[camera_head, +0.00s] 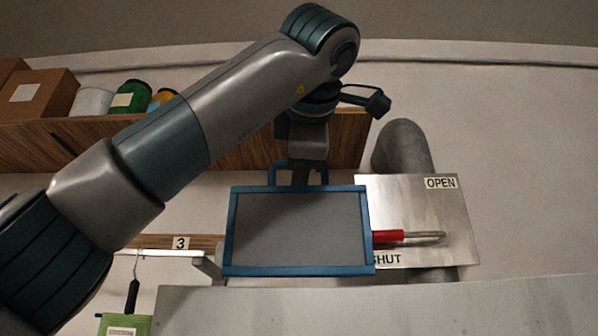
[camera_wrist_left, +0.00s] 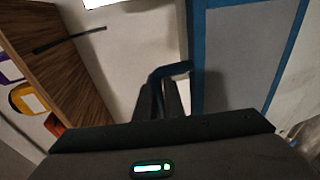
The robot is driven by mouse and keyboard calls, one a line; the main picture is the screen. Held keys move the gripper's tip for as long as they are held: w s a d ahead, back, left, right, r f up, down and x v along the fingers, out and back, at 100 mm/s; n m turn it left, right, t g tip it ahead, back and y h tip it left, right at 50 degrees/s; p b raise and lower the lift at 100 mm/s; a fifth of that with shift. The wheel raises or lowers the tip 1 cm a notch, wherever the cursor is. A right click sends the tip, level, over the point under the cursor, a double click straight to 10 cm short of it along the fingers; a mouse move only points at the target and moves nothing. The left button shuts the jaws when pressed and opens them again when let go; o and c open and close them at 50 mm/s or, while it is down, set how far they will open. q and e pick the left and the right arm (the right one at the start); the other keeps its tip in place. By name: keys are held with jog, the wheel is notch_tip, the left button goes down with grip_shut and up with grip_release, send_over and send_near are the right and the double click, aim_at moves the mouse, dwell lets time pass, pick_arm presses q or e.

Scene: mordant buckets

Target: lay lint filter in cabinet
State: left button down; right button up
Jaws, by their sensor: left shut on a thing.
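The lint filter (camera_head: 298,230) is a grey panel in a blue frame with a blue handle on its top edge. It hangs upright in the middle of the head view. My left gripper (camera_head: 300,178) is above it, shut on the handle. In the left wrist view the gripper's fingers (camera_wrist_left: 168,98) close on the blue handle, and part of the filter (camera_wrist_left: 240,60) shows at the right. A grey metal cabinet or machine top (camera_head: 400,305) lies below the filter; its opening cannot be seen. My right gripper does not show.
Behind the filter is a metal plate (camera_head: 455,215) with OPEN and SHUT labels and a red-handled lever (camera_head: 390,237). A grey pipe (camera_head: 402,145) rises behind it. A wooden shelf (camera_head: 230,130) holds boxes and tubs. A green item (camera_head: 126,325) hangs at lower left.

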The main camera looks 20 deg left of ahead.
pick_arm(q)
jog(key=d+r+x, duration=0.1)
jog(key=x, duration=0.7)
jog(key=shift+w+r+p, duration=0.25)
jog(key=shift+w+p, duration=0.1)
jog(key=shift+w, duration=0.2)
jog(key=shift+a, duration=0.1)
dwell(0.7)
dwell(0.8)
